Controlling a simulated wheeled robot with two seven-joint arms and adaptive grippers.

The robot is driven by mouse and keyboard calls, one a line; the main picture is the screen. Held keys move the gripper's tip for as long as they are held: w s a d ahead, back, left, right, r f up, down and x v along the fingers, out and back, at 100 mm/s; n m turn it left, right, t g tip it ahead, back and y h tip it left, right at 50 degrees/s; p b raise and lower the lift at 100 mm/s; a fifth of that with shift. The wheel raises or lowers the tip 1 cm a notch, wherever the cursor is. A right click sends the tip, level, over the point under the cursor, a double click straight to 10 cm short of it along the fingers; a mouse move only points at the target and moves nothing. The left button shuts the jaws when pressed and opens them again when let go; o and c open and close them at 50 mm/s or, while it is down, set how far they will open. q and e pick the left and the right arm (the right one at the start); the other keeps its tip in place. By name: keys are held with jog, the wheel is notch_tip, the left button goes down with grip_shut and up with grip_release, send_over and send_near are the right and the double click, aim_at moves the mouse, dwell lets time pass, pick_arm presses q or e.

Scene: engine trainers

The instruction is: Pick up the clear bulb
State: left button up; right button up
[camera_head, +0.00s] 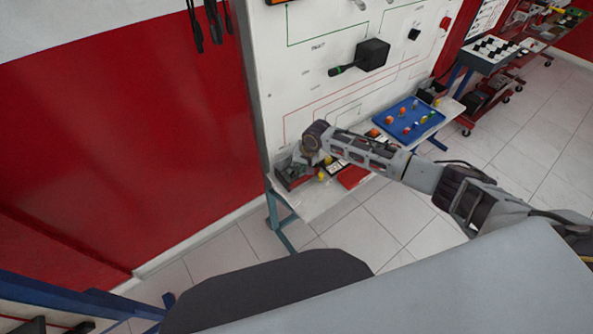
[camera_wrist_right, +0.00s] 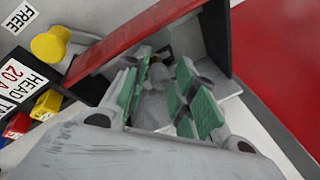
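My right gripper (camera_wrist_right: 165,72) shows close up in the right wrist view, with its two green-padded fingers apart. It reaches down inside a red-edged tray or box (camera_wrist_right: 122,42). A small pale, greyish shape (camera_wrist_right: 158,76) lies between the fingers and may be the clear bulb; its outline is blurred, and I see no pad clearly touching it. In the head view the right gripper (camera_head: 306,165) is over the left end of the trainer's white shelf, and no bulb can be made out there. My left gripper is not in view.
A yellow round knob (camera_wrist_right: 50,44) and label cards (camera_wrist_right: 18,82) lie beside the box. A blue tray (camera_head: 408,120) with several small coloured parts is further right on the shelf (camera_head: 318,200). The upright white trainer panel (camera_head: 300,85) stands behind the gripper.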

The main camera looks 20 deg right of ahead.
dwell(0.4)
jog(key=c, duration=0.5)
jog(key=shift+o, duration=0.2)
notch_tip(320, 180, up, 10)
dwell(0.6)
jog(key=shift+r, duration=0.1)
dwell(0.4)
notch_tip(320, 180, up, 6)
jog(key=p, duration=0.8)
send_over(298, 167)
jog(key=shift+f, duration=0.2)
dwell(1.2)
jog(key=shift+r, duration=0.1)
dwell(0.4)
